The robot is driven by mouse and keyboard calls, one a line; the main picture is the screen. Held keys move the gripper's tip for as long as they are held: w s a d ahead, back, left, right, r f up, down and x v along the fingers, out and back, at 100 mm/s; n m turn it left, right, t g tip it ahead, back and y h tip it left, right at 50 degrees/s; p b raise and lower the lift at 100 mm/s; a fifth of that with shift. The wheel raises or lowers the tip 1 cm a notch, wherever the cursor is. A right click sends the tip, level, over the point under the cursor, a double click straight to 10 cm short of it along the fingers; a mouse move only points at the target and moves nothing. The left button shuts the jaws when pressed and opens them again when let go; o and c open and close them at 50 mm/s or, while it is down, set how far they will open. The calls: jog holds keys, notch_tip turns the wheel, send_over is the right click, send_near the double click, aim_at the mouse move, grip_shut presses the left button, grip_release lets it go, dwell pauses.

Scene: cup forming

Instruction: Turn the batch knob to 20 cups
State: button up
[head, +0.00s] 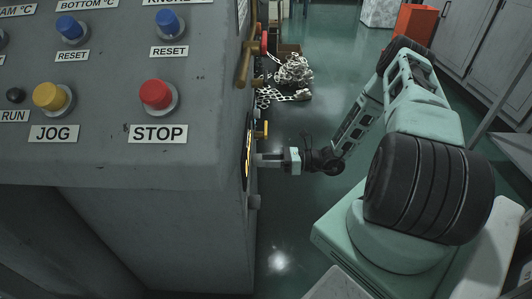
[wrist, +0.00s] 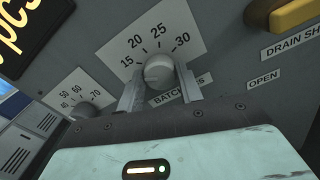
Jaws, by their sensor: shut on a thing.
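The batch knob (wrist: 158,70), a round grey knob, sits on the lower part of a white dial plate (wrist: 178,22) marked 15, 20, 25 and 30 in the wrist view. My gripper (wrist: 160,80) is shut on the knob, one finger on each side of it. The knob's pointer mark is too unclear to read, so I cannot tell its setting. The label below (wrist: 167,94) starts with "BATC" and is partly hidden by the fingers. In the head view my gripper (head: 266,159) reaches the machine's right side face, and the knob is hidden there.
A second dial (wrist: 84,111) marked 50, 60 and 70 is to the lower left. A yellow handle (wrist: 296,14) is at the upper right, near the "DRAIN" and "OPEN" labels. The machine's top panel has a red STOP button (head: 156,94) and a yellow JOG button (head: 50,97).

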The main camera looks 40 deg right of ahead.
jog(key=shift+d+m+p, duration=0.1)
jog(key=shift+m+p, duration=2.2)
jog(key=shift+m, duration=2.8)
jog(key=shift+f, duration=0.1)
jog(key=o, duration=1)
jog(key=v, duration=1.7)
jog(key=shift+s+p, duration=0.2)
jog(key=shift+p, duration=0.2)
jog(key=shift+d, duration=0.1)
